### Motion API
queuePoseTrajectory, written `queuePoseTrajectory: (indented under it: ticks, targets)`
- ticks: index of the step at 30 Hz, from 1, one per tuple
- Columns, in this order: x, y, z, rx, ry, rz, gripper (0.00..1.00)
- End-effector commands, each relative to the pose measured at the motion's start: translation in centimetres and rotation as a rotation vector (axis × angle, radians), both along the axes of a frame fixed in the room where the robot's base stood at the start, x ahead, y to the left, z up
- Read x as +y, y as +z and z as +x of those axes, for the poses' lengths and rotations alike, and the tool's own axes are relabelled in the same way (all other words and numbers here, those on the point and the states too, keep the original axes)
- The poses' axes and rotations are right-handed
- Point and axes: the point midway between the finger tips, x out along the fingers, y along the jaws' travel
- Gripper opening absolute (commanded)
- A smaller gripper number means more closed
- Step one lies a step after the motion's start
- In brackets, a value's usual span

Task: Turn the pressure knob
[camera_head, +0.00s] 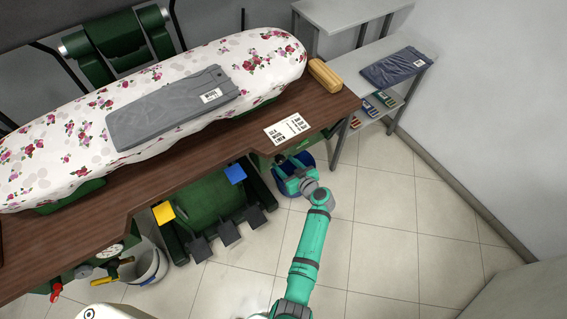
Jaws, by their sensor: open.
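No part is clearly marked as the pressure knob. At the lower left, below the table edge, a round white-faced gauge (109,251) shows on green machinery. A red handle or knob (56,290) and a yellow handle (103,281) show near it. The red one is at the far lower left and small in the picture. My gripper (284,168) is at the end of my teal arm, over a dark blue bin below the table's right part. It looks open and empty; its fingertips are small and partly hidden. It is well to the right of the gauge and handles.
The ironing board (265,62) with floral cover carries a grey folded garment (165,108). The brown table (322,107) overhangs yellow, blue and dark pedals (228,232). A white bucket (150,268) stands near the gauge. The blue bin (281,187) is under my gripper. Tiled floor is clear at right.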

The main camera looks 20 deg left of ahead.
Motion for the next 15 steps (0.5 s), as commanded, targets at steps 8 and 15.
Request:
queuePoseTrajectory:
  ticks: [8, 15]
  targets:
    - [0.93, -0.51, 0.68, 0.0, 0.0, -0.001, 0.51]
    - [0.9, -0.49, 0.68, 0.0, 0.0, -0.001, 0.39]
